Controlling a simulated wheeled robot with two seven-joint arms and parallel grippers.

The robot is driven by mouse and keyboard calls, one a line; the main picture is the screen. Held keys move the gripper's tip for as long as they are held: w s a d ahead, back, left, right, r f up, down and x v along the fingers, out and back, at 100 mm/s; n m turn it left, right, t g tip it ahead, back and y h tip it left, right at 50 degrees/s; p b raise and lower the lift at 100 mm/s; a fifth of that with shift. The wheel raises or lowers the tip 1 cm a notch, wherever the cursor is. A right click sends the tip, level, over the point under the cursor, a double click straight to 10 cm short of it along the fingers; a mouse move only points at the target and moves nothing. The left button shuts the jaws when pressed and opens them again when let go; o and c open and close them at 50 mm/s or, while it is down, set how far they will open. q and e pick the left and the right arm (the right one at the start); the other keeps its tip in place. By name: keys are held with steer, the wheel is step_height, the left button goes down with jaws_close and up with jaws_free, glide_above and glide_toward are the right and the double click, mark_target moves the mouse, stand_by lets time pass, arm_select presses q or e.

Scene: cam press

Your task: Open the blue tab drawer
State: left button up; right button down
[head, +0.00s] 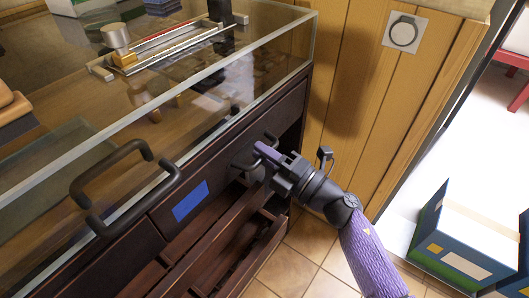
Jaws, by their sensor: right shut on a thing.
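The blue tab (190,201) is a flat blue rectangle on a dark wood drawer front (220,160) under the glass-topped counter. A black bar handle (240,165) sits on this front, right of the tab. My right gripper (268,158) comes in from the lower right and is shut at this handle. The gripper hides part of the handle. My left gripper is not in view.
Below the tab, dark drawers with dividers (222,232) stand open. Another large black handle (125,185) is at left. A glass display case (150,90) tops the counter. Blue and white boxes (465,235) stand at right on the floor. Tiled floor (310,240) lies below my arm.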

steer(key=shift+f, duration=0.1)
stand_by(0.4)
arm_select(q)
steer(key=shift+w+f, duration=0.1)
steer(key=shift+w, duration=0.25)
